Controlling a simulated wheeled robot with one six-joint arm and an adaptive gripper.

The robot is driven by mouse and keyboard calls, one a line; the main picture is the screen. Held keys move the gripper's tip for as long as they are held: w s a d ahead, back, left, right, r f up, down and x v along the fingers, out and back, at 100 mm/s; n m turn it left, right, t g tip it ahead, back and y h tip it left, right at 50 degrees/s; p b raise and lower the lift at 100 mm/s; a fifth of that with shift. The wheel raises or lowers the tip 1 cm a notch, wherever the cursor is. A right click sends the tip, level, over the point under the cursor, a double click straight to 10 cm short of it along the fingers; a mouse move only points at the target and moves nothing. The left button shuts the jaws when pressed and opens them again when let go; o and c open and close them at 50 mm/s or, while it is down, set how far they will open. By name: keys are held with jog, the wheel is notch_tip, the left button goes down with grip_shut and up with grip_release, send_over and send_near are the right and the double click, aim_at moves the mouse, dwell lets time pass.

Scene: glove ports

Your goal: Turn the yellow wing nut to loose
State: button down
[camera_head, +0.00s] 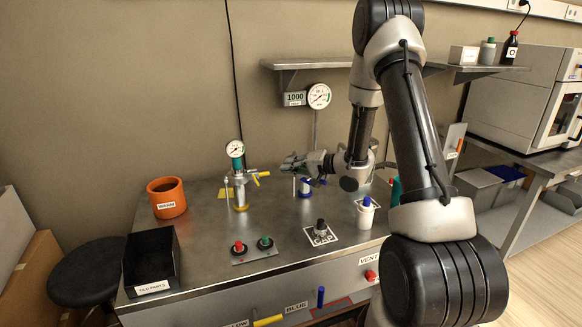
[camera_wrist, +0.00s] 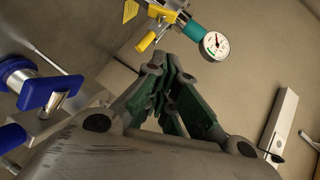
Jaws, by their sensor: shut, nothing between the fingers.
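A metal fixture (camera_head: 240,190) with a teal top and a round gauge stands on the steel bench. A yellow winged or lever-like piece (camera_head: 262,174) sticks out to its right and looks like the yellow wing nut. It also shows in the wrist view as a yellow piece (camera_wrist: 147,41) beyond the fingertips. Its exact turn angle is too small to read. My gripper (camera_head: 287,163) is to the right of the yellow piece, pointing left, and appears apart from it. In the wrist view the green-padded fingers (camera_wrist: 168,72) come together, shut and empty.
A blue-marked fixture (camera_head: 305,188) stands below my gripper; its blue part (camera_wrist: 42,92) is close at left in the wrist view. An orange pot (camera_head: 166,198), black bin (camera_head: 151,258), button panel (camera_head: 252,249) and white bottle (camera_head: 365,216) stand around. A shelf (camera_head: 310,63) hangs above.

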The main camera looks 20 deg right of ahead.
aim_at(255, 179)
jog(key=shift+w+a+f, duration=0.55)
jog(key=shift+w+a, duration=0.15)
jog(key=shift+a, duration=0.55)
jog(key=shift+w+a+f, duration=0.5)
jog(key=shift+w+a, duration=0.2)
jog(key=shift+a, duration=0.55)
jog(key=shift+w+a+f, duration=0.55)
jog(key=shift+w+a, duration=0.15)
jog(key=shift+a, duration=0.55)
jog(key=shift+a+r+n+g+h, duration=0.4)
jog(key=shift+n+h, duration=0.3)
jog(key=shift+h, duration=0.1)
jog(key=shift+a+r+h, duration=0.1)
jog(key=shift+h, duration=0.2)
jog(key=a+n+h, duration=0.1)
jog(key=n+h, duration=0.1)
jog(key=h, duration=0.1)
jog(key=shift+a+r+g, duration=0.35)
jog(key=shift+a+g, duration=0.05)
jog(key=shift+a, duration=0.75)
